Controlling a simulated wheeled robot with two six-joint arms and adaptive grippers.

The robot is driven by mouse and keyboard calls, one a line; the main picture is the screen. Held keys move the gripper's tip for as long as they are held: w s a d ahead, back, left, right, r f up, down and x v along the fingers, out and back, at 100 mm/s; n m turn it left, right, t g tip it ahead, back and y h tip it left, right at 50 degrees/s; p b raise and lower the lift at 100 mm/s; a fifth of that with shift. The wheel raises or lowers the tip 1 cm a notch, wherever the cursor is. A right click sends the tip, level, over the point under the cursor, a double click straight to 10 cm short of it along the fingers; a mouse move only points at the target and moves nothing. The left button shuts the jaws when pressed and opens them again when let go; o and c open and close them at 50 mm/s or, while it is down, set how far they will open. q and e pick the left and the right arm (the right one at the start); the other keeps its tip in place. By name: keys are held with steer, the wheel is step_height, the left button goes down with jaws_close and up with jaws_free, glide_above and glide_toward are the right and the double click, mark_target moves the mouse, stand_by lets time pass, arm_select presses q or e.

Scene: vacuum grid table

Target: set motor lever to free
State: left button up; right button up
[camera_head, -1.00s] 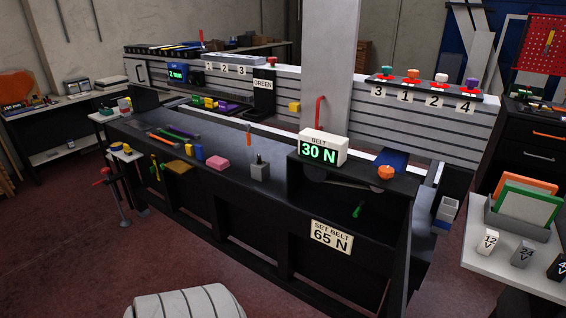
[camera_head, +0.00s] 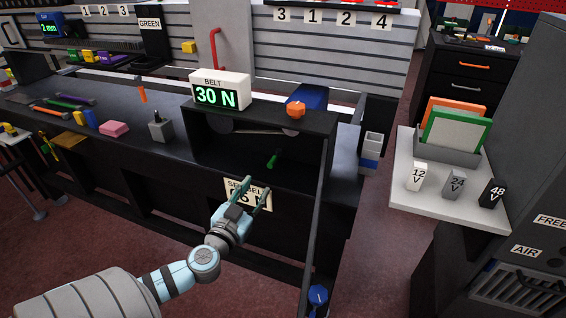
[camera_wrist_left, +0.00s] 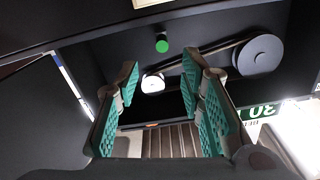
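A short green lever (camera_head: 272,160) sticks out in the open compartment under the belt display. Its round green end faces the left wrist camera (camera_wrist_left: 162,44). I cannot tell which way it is set, and no label marks it as the motor lever. A blue motor-like block (camera_head: 309,97) with an orange knob (camera_head: 295,110) stands on top of the compartment. My left gripper (camera_head: 257,194) is open and empty, in front of and below the green lever, apart from it. Its teal finger pads (camera_wrist_left: 165,92) are spread in the wrist view. My right gripper is not in view.
The belt display (camera_head: 220,92) reads 30 N. A large pulley (camera_wrist_left: 258,56) and a belt show in the compartment. The sign (camera_head: 247,194) is partly covered by my gripper. A side table (camera_head: 450,205) with voltage blocks stands to the right, beyond open floor.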

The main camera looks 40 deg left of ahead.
mark_target(272, 160)
arm_select(q)
steer(key=x, duration=0.3)
steer(key=r+x, duration=0.1)
steer(key=x, duration=0.1)
steer(key=shift+w+a+p, duration=0.15)
steer(key=shift+a+p, duration=0.15)
steer(key=x, duration=0.7)
steer(key=shift+w+d+f, duration=0.1)
steer(key=shift+w+f, duration=0.05)
steer(key=shift+f, duration=0.25)
steer(key=shift+w, duration=0.3)
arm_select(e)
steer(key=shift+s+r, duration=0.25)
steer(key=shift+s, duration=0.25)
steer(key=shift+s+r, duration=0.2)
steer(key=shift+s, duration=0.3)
arm_select(q)
jaws_close()
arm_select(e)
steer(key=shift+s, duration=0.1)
